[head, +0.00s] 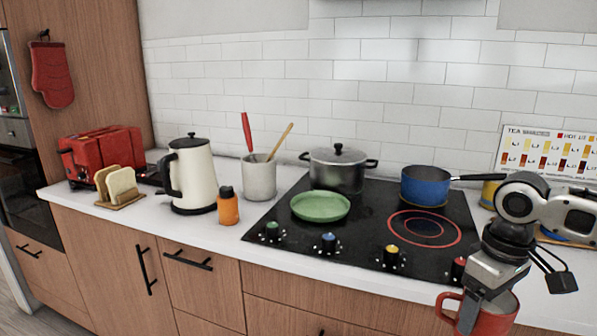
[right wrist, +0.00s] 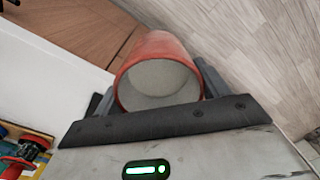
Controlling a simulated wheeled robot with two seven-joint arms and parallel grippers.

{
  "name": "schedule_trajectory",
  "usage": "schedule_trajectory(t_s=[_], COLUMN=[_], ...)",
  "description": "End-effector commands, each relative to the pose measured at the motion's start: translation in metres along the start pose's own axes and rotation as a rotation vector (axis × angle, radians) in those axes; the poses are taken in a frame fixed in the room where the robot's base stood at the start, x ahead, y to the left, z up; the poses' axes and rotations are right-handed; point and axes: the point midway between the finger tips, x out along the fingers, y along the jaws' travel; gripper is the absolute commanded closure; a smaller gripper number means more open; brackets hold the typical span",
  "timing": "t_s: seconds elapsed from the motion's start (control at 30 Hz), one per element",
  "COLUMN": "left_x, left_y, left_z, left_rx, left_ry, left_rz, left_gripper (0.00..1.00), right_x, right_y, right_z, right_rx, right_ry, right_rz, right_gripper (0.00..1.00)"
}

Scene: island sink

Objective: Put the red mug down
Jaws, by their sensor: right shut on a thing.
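The red mug (head: 497,317) is at the lower right of the head view, in front of the counter's front edge. Its handle points left and its inside is pale. My right gripper (head: 480,300) is shut on it. In the right wrist view the mug (right wrist: 158,55) sits between the two fingers of the gripper (right wrist: 157,85), with its pale inside facing the camera and looking empty. Wooden floor shows beyond it. My left gripper is not in view.
The white counter (head: 225,236) holds a black cooktop (head: 365,240) with a green pan (head: 320,206), a steel pot (head: 338,170) and a blue saucepan (head: 425,186). A cream kettle (head: 192,175), orange bottle (head: 228,207) and utensil crock (head: 259,180) stand left. Bare counter runs along the front.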

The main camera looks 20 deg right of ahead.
Motion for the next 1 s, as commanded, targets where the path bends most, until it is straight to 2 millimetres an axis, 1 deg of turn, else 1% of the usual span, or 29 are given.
schedule_trajectory(t_s=[0.03,0.17,0.27,0.3,0.37,0.4,0.5,0.6,0.7,0.77,1.0], left_x=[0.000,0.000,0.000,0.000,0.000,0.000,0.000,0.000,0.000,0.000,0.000], left_y=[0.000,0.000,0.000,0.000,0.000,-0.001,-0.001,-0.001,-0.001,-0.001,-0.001], left_z=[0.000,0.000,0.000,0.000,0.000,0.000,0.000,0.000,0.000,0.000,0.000], left_rx=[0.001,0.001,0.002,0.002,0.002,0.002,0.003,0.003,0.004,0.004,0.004], left_ry=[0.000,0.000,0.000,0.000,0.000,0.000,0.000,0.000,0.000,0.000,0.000], left_rz=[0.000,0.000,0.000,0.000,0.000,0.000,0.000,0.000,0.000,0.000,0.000], left_gripper=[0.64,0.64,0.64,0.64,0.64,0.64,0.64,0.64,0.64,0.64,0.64], right_x=[0.008,0.030,0.042,0.046,0.049,0.050,0.049,0.046,0.044,0.042,0.042], right_y=[-0.013,-0.045,-0.080,-0.096,-0.119,-0.134,-0.166,-0.190,-0.206,-0.212,-0.215], right_z=[-0.005,-0.019,-0.034,-0.041,-0.051,-0.057,-0.069,-0.077,-0.082,-0.083,-0.084], right_rx=[0.017,0.076,0.105,0.115,0.124,0.129,0.135,0.139,0.141,0.142,0.146], right_ry=[0.010,0.012,0.015,0.015,0.015,0.015,0.013,0.011,0.008,0.008,0.005], right_rz=[-0.009,-0.007,-0.008,-0.006,-0.004,-0.003,-0.001,0.001,0.001,0.001,0.002], right_gripper=[0.58,0.58,0.58,0.58,0.58,0.58,0.58,0.58,0.58,0.58,0.58])
